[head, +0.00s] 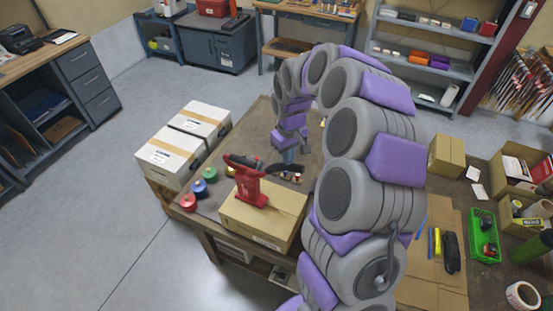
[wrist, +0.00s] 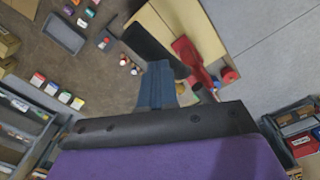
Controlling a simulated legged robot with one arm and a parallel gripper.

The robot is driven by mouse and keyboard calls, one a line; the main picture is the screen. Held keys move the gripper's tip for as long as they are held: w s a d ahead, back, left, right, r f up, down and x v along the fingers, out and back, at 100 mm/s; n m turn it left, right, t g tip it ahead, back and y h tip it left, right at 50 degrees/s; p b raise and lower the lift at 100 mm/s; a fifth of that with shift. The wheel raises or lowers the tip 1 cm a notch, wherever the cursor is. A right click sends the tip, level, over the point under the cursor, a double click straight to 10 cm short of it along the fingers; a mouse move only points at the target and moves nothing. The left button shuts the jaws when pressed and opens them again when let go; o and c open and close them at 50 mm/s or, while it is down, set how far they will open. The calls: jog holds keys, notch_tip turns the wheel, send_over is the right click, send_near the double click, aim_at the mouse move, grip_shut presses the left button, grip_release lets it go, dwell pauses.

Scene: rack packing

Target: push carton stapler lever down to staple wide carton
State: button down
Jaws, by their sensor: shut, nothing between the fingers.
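The red carton stapler (head: 250,192) stands on top of the wide tan carton (head: 262,220) at the front of the workbench. Its black lever (head: 283,167) points right, toward my arm. My gripper (head: 288,157) is shut and empty, just beyond the lever end, partly hidden by my arm. In the wrist view my blue-grey fingers (wrist: 157,75) are together, close beside the black lever (wrist: 150,45). The red stapler body (wrist: 188,52) and the tan carton (wrist: 200,22) lie past it. I cannot tell whether the fingers touch the lever.
Two white boxes (head: 168,157) stand left of the carton. Red, blue and green tape rolls (head: 198,187) lie between them and the carton. To the right are a green basket (head: 484,235) and an open box (head: 515,170). The floor at left is clear.

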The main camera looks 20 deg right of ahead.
notch_tip(320, 180, up, 8)
jog(key=p, duration=0.2)
jog(key=shift+r, duration=0.25)
dwell(0.5)
jog(key=shift+s, duration=0.1)
dwell(0.5)
jog(key=s+a+f+b, duration=0.2)
jog(key=s+a+b, duration=0.2)
jog(key=s, duration=0.3)
jog(key=s+a+f+b, duration=0.1)
jog(key=s+a+b, duration=0.35)
jog(key=s, duration=0.25)
jog(key=s+a+f+m+g+b, duration=0.1)
jog(key=s+f+b, duration=0.4)
jog(key=s, duration=0.5)
jog(key=s+a+f+m+b, duration=0.1)
jog(key=s+f+b, duration=0.4)
jog(key=s, duration=0.6)
notch_tip(320, 180, down, 2)
jog(key=shift+m+g+b, duration=0.35)
jog(key=shift+m+g, duration=0.05)
jog(key=shift+m, duration=0.1)
